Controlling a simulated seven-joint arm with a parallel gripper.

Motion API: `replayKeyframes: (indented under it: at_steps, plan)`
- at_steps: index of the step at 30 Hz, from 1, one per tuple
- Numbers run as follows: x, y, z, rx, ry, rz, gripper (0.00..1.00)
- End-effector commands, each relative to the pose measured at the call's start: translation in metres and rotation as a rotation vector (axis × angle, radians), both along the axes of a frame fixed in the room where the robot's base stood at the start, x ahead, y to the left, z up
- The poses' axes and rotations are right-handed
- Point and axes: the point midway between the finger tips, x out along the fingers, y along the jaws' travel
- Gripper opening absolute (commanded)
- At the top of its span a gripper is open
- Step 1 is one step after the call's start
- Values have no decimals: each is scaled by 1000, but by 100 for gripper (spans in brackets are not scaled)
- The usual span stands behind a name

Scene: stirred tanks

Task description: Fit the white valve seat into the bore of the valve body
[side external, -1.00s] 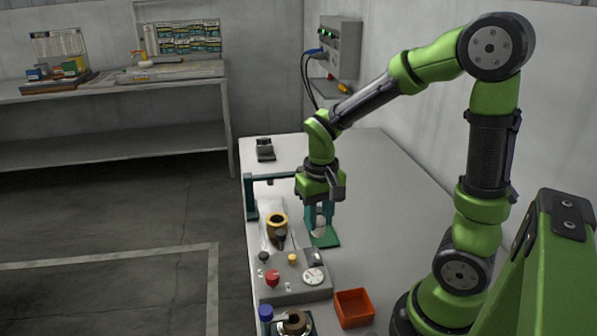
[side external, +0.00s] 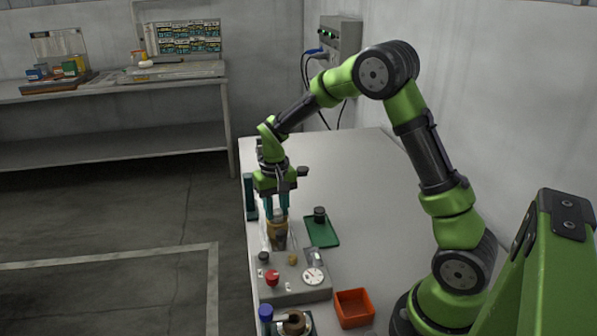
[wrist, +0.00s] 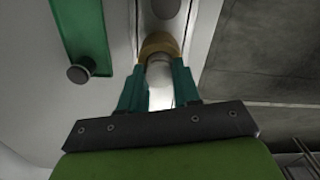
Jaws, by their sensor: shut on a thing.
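My gripper (side external: 277,213) is shut on the white valve seat (wrist: 160,84), which shows between the teal fingers in the wrist view. The brass-coloured valve body (side external: 279,231) stands on the bench directly below the fingers. In the wrist view the valve body (wrist: 160,44) shows just beyond the seat, roughly in line with it. The fingers and the seat hide the bore, so I cannot tell whether the seat touches or enters it.
A green tray (side external: 326,239) with a dark, round-topped part (side external: 319,214) lies to the right. A grey control box (side external: 294,287) with a red knob and a dial stands in front. An orange bin (side external: 354,309) is at front right. The bench's right part is clear.

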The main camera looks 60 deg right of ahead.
Motion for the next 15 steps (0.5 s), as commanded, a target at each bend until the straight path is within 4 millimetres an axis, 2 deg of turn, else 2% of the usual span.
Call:
replayKeyframes:
  at_steps: [11, 12, 15]
  plan:
    - [0, 0, -4, 0, 0, 0, 2]
    - [0, 0, -3, -1, -1, 0, 38]
    - [0, 0, -3, -1, -1, 0, 53]
